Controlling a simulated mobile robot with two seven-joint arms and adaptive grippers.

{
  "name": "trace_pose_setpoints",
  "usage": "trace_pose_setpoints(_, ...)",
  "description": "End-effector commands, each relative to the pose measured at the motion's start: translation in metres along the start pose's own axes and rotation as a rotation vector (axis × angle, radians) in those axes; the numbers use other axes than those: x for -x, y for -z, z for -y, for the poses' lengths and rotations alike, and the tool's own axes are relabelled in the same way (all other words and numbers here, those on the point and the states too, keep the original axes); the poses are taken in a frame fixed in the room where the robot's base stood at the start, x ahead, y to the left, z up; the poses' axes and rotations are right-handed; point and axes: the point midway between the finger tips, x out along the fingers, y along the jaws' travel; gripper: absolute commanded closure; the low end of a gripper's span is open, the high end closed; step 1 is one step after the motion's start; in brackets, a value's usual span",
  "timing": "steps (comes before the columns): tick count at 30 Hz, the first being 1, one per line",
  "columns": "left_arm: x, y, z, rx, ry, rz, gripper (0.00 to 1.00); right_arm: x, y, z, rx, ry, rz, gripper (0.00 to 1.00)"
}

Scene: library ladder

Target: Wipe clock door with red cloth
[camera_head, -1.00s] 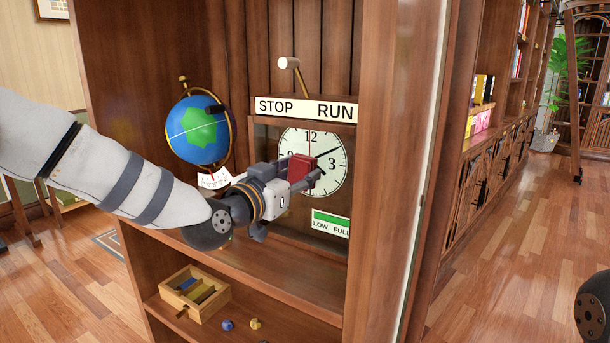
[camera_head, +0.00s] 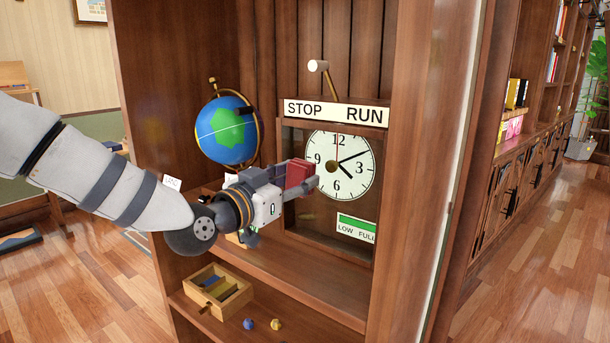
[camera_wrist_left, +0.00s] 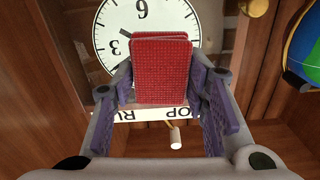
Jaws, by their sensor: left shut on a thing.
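My left gripper (camera_head: 303,177) is shut on a folded red cloth (camera_head: 297,171). The cloth also shows in the left wrist view (camera_wrist_left: 161,70), upright between the two fingers (camera_wrist_left: 163,90). The clock door (camera_head: 318,218) is a glazed, wood-framed panel in the bookcase, with a round white clock face (camera_head: 354,149) behind it. The cloth is at the left edge of the clock face in the head view. I cannot tell whether it touches the door. My gripper and cloth hide the door's left part. My right gripper is out of view.
A STOP/RUN sign (camera_head: 335,112) with a lever (camera_head: 324,78) sits above the door. A globe (camera_head: 227,131) stands left of it. A LOW/FULL gauge (camera_head: 356,228) is low on the right. A wooden box (camera_head: 217,296) and small knobs lie on the shelf below.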

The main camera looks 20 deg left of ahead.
Motion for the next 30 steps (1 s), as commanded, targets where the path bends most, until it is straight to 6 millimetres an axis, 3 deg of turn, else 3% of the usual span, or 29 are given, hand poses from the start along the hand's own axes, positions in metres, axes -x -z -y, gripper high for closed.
trace_pose_setpoints(5,0.015,0.0,0.0,0.001,0.0,0.0,0.81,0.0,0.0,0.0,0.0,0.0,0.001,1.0)
trace_pose_setpoints(14,0.018,-0.001,0.0,0.001,0.0,0.001,0.81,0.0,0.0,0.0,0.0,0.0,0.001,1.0)
trace_pose_setpoints(22,0.045,-0.001,-0.001,0.002,-0.001,0.0,0.81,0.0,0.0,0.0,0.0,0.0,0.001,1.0)
trace_pose_setpoints(30,0.047,-0.001,0.0,0.001,0.0,0.0,0.81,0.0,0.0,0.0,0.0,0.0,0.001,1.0)
